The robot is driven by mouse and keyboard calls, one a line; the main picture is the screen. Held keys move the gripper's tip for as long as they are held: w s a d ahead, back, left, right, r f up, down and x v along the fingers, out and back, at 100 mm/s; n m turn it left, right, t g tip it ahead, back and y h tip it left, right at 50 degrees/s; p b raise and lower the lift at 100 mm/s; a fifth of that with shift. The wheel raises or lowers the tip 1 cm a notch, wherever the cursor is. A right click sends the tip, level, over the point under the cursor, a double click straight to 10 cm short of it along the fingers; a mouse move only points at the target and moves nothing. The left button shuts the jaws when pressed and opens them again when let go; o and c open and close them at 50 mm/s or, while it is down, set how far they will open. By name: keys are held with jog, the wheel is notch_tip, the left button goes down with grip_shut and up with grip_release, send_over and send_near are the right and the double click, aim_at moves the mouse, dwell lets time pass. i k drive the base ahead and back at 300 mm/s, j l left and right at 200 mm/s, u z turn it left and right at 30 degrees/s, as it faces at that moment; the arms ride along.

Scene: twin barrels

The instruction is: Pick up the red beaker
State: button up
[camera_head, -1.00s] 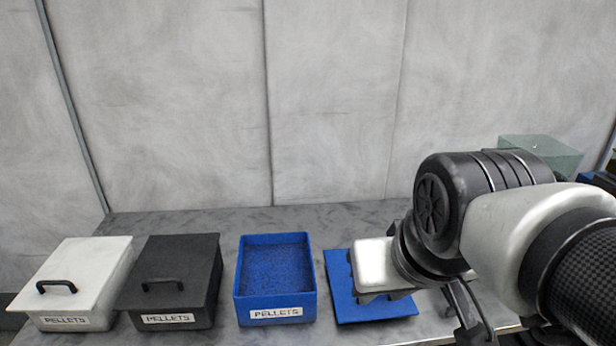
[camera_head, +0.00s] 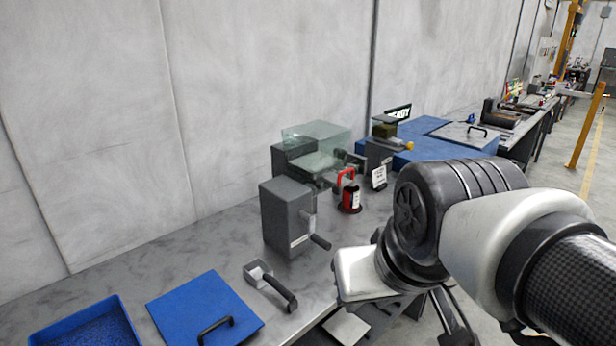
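The red beaker (camera_head: 350,196) stands upright on the grey bench, right of the middle of the view. It has a red handle, a dark body and a small label. My gripper (camera_head: 368,296) is in front of the bench, below and to the right of the beaker in the picture, and well apart from it. Its white hand shows, but its fingers are mostly hidden beneath it, so I cannot tell whether they are open or shut.
A grey box with a crank (camera_head: 288,218) stands left of the beaker. A clear-covered machine (camera_head: 316,150) is behind it. A scoop (camera_head: 270,284), a blue lid (camera_head: 205,308) and a blue pellet bin (camera_head: 85,325) lie nearer.

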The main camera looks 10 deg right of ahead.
aim_at(350, 195)
jog(key=l+z, duration=0.1)
jog(key=z, duration=0.25)
jog(key=u, duration=2.1)
jog(key=z, duration=2.1)
jog(key=u, duration=0.35)
jog(key=i+l+u, duration=0.1)
jog(key=l+u, duration=0.15)
jog(key=u, duration=0.15)
jog(key=l+u, duration=0.55)
jog(key=u, duration=0.2)
jog(key=l+u, duration=0.2)
jog(key=l, duration=0.35)
jog(key=k+l+u, duration=0.15)
jog(key=l, duration=0.4)
